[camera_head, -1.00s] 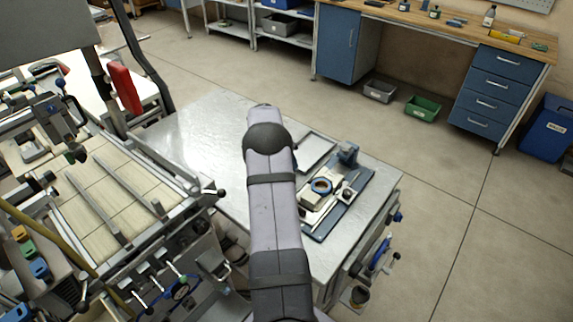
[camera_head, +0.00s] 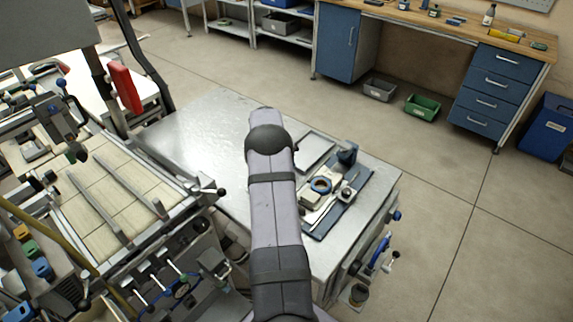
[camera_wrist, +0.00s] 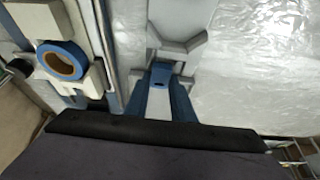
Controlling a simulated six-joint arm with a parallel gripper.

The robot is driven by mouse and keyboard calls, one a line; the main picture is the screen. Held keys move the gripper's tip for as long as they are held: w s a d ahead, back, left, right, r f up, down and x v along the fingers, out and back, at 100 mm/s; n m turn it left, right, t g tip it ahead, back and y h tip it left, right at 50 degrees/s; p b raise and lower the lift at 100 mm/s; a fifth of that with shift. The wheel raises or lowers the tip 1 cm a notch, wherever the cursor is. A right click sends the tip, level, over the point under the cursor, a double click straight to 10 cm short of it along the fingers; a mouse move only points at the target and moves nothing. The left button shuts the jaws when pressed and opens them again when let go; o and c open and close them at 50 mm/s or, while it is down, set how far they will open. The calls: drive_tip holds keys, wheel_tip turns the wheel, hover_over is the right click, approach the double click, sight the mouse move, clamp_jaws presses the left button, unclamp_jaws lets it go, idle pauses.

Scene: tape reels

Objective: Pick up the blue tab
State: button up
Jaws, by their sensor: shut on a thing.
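My gripper (camera_wrist: 162,80) shows in the middle of the wrist view, with grey parts on both sides of a small blue piece with a dark hole, which looks like the blue tab (camera_wrist: 160,70). The jaws are shut on it. The lower part of the grip is partly hidden, so the exact contact is unclear. Left of the gripper is a pale reel unit with a blue ring reel (camera_wrist: 62,62).
The metal table (camera_head: 200,135) has clear room left of and behind the arm. A blue board (camera_head: 352,190) carries the reel unit, a blue block (camera_head: 347,153) and a round metal part (camera_head: 346,194). A shallow grey tray (camera_head: 315,150) lies behind.

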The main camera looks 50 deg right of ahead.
drive_tip(key=shift+a, duration=0.1)
drive_tip(key=shift+r, duration=0.2)
wheel_tip(320, 180, up, 9)
drive_tip(key=b, duration=0.3)
drive_tip(key=s+d+r+p, duration=0.1)
drive_tip(key=s+d, duration=0.2)
drive_tip(key=s, duration=0.4)
drive_tip(key=s+d+r+p, duration=0.1)
drive_tip(key=s+d+r, duration=0.1)
drive_tip(key=s, duration=0.5)
drive_tip(key=shift+s+d+r, duration=0.3)
drive_tip(key=shift+s+d, duration=0.1)
drive_tip(key=shift+d, duration=0.5)
drive_tip(key=shift+n, duration=0.3)
